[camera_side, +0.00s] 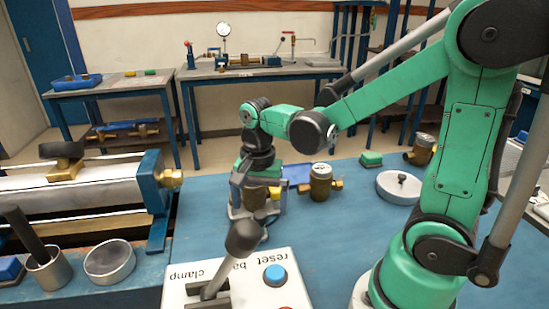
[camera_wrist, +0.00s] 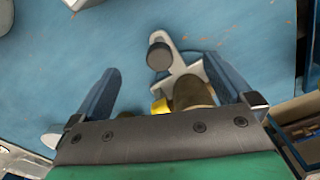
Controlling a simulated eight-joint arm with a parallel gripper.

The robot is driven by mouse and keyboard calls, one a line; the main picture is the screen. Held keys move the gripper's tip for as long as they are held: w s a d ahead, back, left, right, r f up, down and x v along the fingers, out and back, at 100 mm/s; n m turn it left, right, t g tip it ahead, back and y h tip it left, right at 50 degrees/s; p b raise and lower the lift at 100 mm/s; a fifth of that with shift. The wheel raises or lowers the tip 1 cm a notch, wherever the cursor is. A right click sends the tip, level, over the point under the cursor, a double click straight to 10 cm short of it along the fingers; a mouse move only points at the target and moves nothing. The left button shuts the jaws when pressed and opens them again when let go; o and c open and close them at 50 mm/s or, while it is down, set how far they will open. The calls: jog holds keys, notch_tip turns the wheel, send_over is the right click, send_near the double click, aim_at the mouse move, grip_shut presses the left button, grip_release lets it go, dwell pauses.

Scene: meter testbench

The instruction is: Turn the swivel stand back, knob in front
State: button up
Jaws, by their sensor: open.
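The swivel stand (camera_wrist: 184,69) is a pale grey metal plate in the wrist view, with a black round knob (camera_wrist: 159,56) on its far arm. A brass meter body (camera_wrist: 193,92) sits on it, with a bright yellow fitting (camera_wrist: 161,107) on its left; my gripper's edge hides the near part. My gripper (camera_wrist: 162,66) is open, its two blue fingers on either side of the stand, with nothing clearly held. In the side view my gripper (camera_side: 256,184) points down over the stand (camera_side: 236,210), largely hiding it and the brass body.
Another brass meter (camera_side: 321,184) stands just right of my gripper. A round grey dish (camera_side: 398,187) and a further brass part (camera_side: 423,150) lie farther right. A white control box (camera_side: 246,283) with a black-knobbed lever (camera_side: 243,238) is in front.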

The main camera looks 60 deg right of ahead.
jog(key=shift+f, duration=0.9)
jog(key=shift+c, duration=1.4)
